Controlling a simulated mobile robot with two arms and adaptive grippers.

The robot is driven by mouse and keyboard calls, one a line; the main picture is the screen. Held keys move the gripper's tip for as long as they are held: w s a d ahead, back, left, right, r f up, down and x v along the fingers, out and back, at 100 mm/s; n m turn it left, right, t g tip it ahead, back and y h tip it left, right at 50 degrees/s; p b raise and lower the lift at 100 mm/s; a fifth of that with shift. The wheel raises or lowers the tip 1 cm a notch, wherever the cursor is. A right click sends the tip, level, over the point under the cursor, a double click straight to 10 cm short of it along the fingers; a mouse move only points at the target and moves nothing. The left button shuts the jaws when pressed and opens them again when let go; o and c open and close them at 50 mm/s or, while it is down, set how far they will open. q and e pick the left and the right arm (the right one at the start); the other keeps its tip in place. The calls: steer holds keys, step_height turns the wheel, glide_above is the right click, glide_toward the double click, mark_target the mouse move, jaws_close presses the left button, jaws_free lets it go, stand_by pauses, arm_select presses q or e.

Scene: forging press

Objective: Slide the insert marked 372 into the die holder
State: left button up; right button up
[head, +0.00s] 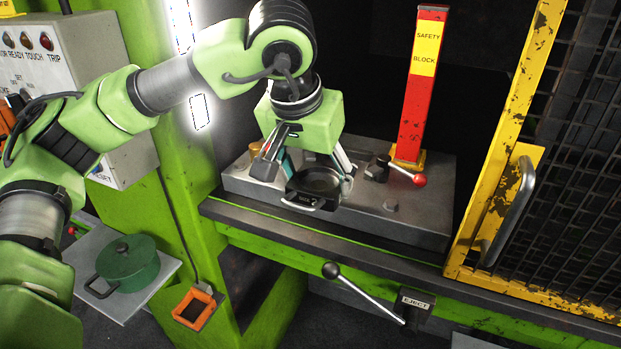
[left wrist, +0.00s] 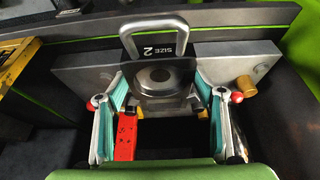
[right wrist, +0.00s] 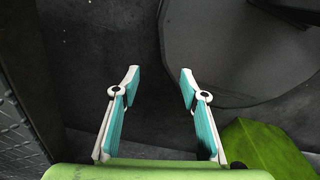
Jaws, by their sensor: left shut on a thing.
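My left gripper (head: 310,172) is shut on a dark insert (head: 302,198) with a round recess and a metal loop handle. In the left wrist view the insert (left wrist: 178,51) sits between both fingers, and its face reads "SIZE 2"; I cannot read 372. It is over the front edge of a grey block (head: 415,218) on the press bed, which looks like the die holder. I cannot tell whether it touches the block, and the arm hides part of the block. My right gripper (right wrist: 160,78) is open and empty above dark floor.
A red safety block (head: 409,115) stands upright at the back. A red-knobbed lever (head: 418,180) is right of the insert. A yellow mesh guard (head: 470,250) borders the right.

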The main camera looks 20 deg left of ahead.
mark_target(328, 166)
arm_select(q)
steer(key=shift+w+r, duration=0.3)
steer(key=shift+w, duration=0.4)
steer(key=shift+w+d+p, duration=0.1)
steer(key=shift+w+p, duration=1.05)
steer(key=shift+w, duration=0.95)
steer(key=shift+w+f+b, duration=0.4)
steer(key=shift+w+f, duration=0.7)
steer(key=shift+f, duration=0.2)
steer(key=shift+f+b, duration=0.6)
steer(key=shift+f, duration=0.1)
arm_select(e)
steer(key=shift+w+r, duration=0.3)
arm_select(q)
steer(key=shift+s, duration=0.1)
arm_select(e)
steer(key=shift+a+f, duration=0.15)
steer(key=shift+f, duration=0.1)
arm_select(q)
steer(key=shift+f+b, duration=0.4)
steer(key=shift+b, duration=0.15)
arm_select(e)
steer(key=shift+f, duration=0.25)
